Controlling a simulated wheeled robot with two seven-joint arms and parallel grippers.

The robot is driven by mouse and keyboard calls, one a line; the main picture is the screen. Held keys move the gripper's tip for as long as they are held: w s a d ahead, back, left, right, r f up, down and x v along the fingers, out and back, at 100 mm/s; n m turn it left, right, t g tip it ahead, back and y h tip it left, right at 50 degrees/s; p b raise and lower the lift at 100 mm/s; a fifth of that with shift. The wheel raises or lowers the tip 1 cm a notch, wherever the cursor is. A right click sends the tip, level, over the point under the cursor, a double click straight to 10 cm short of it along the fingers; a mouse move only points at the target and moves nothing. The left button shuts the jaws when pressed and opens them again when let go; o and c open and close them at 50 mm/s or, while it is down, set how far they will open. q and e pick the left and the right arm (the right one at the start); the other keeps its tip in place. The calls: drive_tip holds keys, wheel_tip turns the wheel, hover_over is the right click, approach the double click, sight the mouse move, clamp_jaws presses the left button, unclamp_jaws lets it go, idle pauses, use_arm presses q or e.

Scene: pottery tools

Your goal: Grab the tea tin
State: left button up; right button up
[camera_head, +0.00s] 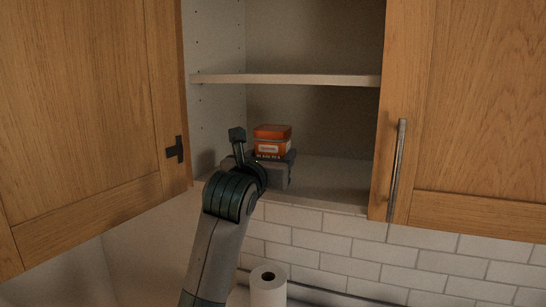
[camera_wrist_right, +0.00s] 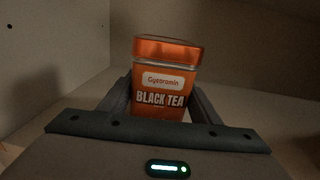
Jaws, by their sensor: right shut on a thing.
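The tea tin (camera_head: 272,138) is a small orange tin with a white label. It stands upright inside the open cabinet, in the lower compartment. In the right wrist view the tin (camera_wrist_right: 163,76) reads "BLACK TEA" and sits between the two fingers. My right gripper (camera_head: 273,156) reaches into the cabinet and is shut on the tin's lower part. It also shows in the right wrist view (camera_wrist_right: 160,98). The tin's base is hidden behind the gripper, so I cannot tell whether it touches the cabinet floor. My left gripper is not in view.
A shelf (camera_head: 285,79) crosses the cabinet above the tin. The left door (camera_head: 85,120) and right door (camera_head: 470,110) flank the opening. The cabinet floor (camera_head: 335,180) right of the tin is clear. A white paper roll (camera_head: 268,292) stands below, before the tiled wall (camera_head: 340,245).

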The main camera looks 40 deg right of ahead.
sight(274, 128)
drive_tip(key=shift+s+r+b, duration=0.25)
drive_tip(key=shift+r+b, duration=0.05)
drive_tip(key=shift+b, duration=0.7)
wheel_tip(274, 128, up, 6)
drive_tip(key=b, duration=0.3)
drive_tip(key=shift+f, duration=0.15)
drive_tip(key=shift+a+r+b, duration=0.1)
drive_tip(key=shift+r+b, duration=0.25)
drive_tip(key=shift+b, duration=0.15)
drive_tip(key=s+a+b, duration=0.3)
drive_tip(key=s+b, duration=0.1)
drive_tip(key=s, duration=0.5)
drive_tip(key=s+a+b, duration=0.3)
drive_tip(key=s+b, duration=0.1)
drive_tip(key=s, duration=0.5)
drive_tip(key=shift+s+b, duration=0.3)
drive_tip(key=shift+b, duration=0.05)
drive_tip(key=shift+d, duration=0.1)
